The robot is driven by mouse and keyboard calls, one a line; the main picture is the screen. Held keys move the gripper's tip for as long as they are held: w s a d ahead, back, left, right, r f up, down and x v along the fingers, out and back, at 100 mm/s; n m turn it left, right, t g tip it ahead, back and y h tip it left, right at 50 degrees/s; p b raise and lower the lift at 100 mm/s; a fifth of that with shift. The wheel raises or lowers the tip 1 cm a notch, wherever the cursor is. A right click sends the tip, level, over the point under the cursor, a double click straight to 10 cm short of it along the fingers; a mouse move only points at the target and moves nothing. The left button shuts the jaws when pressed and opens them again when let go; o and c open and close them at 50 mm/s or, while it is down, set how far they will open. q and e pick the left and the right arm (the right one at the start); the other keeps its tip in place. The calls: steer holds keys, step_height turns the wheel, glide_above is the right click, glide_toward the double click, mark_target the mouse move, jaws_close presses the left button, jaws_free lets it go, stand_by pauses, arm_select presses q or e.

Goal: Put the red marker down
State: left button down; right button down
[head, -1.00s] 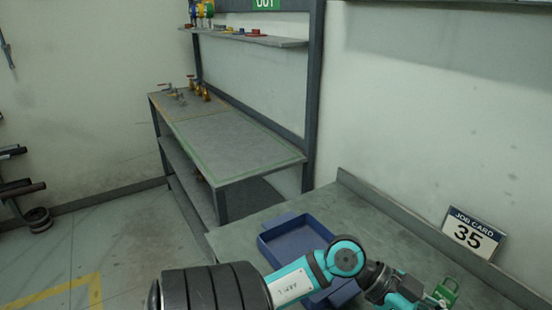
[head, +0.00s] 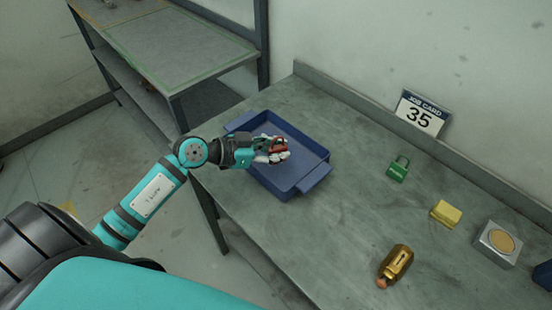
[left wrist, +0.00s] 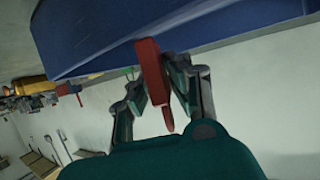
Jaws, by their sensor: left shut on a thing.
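The red marker (left wrist: 152,72) is between the two fingers of my left gripper (left wrist: 162,88), which is shut on it. In the head view only a small red part of the marker (head: 280,143) shows at the fingertips of my left gripper (head: 272,150). The gripper is over the blue tray (head: 317,178) on the bench. In the left wrist view the marker's upper end overlaps the blue tray (left wrist: 220,22); I cannot tell whether they touch. My right gripper is not in view.
On the grey bench (head: 325,240) are a green padlock (head: 397,171), a yellow block (head: 446,213), a brass-coloured bottle-like thing (head: 397,262) and a grey box with a round tan top (head: 496,243). A job card (head: 420,114) stands at the back.

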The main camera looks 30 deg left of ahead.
arm_select(q)
step_height(320, 180, down, 4)
steer(key=shift+r+b, duration=0.2)
steer(key=shift+b, duration=0.1)
steer(key=shift+f, duration=0.1)
steer(key=shift+f, duration=0.1)
